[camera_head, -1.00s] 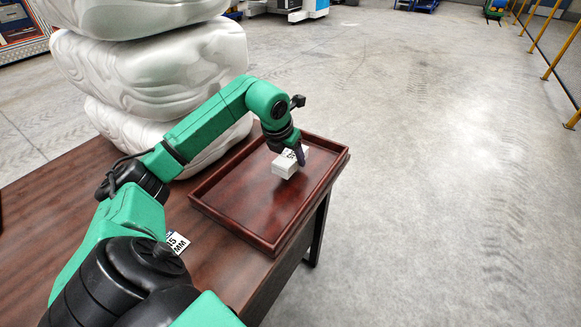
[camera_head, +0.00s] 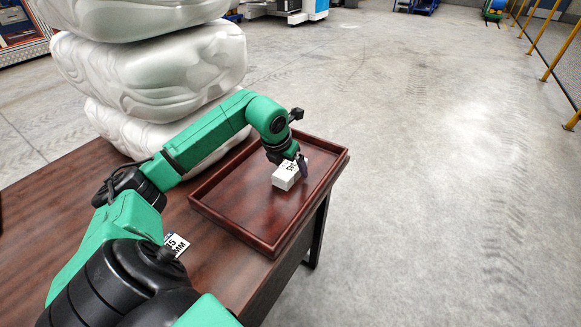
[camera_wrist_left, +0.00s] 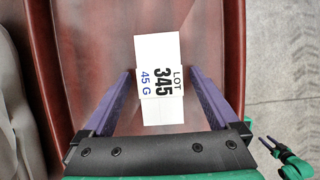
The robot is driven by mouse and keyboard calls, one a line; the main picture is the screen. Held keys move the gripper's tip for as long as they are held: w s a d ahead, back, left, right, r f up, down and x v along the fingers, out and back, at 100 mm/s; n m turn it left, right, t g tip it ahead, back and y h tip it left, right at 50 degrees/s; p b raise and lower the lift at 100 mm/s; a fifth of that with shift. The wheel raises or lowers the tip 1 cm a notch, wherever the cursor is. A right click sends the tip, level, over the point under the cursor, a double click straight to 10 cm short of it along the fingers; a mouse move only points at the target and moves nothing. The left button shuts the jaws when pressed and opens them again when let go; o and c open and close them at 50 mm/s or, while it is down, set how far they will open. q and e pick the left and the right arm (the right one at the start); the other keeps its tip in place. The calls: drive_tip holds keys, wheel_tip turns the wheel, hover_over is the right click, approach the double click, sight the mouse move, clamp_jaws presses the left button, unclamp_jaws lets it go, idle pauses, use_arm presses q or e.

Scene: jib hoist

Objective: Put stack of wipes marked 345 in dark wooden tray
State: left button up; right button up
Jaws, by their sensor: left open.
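The white stack of wipes (camera_head: 286,177) is inside the dark wooden tray (camera_head: 232,229), towards its right side, and looks to rest on its floor. In the left wrist view its label (camera_wrist_left: 160,75) reads "LOT 345" and "45 G". My left gripper (camera_head: 299,170) is open around the stack. In the left wrist view its purple fingers (camera_wrist_left: 161,85) stand on either side of the stack, with the label between them. The far finger is mostly hidden in the head view.
The tray stands on a brown wooden table (camera_head: 40,215) at its right edge. Large white wrapped bags (camera_head: 150,75) are stacked behind. A white label card (camera_head: 176,244) lies by my left arm. The rest of the tray is empty.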

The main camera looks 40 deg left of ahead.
use_arm(q)
drive_tip(key=v, duration=1.1)
drive_tip(key=shift+s, duration=0.1)
